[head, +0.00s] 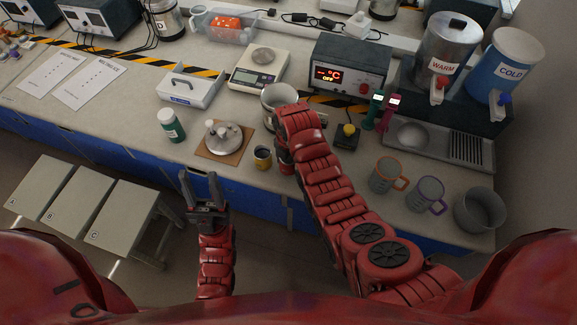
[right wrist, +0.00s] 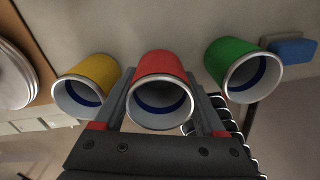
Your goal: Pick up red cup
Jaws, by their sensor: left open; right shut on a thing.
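The red cup (right wrist: 160,68) is between the two fingers of my right gripper (right wrist: 160,90) in the right wrist view, its open mouth toward the camera. The gripper is shut on it. In the head view a small part of the red cup (head: 286,161) shows beside my right arm, which hides the rest and most of the gripper. I cannot tell whether the cup is off the table. My left gripper (head: 199,180) is open and empty, in front of the table's edge.
A yellow cup (right wrist: 84,88) stands left of the red cup and a green cup (right wrist: 240,70) right of it, both close. A round metal piece on a brown board (head: 232,153) is left of the yellow cup. Orange and purple-rimmed mugs (head: 384,176) stand right of my right arm.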

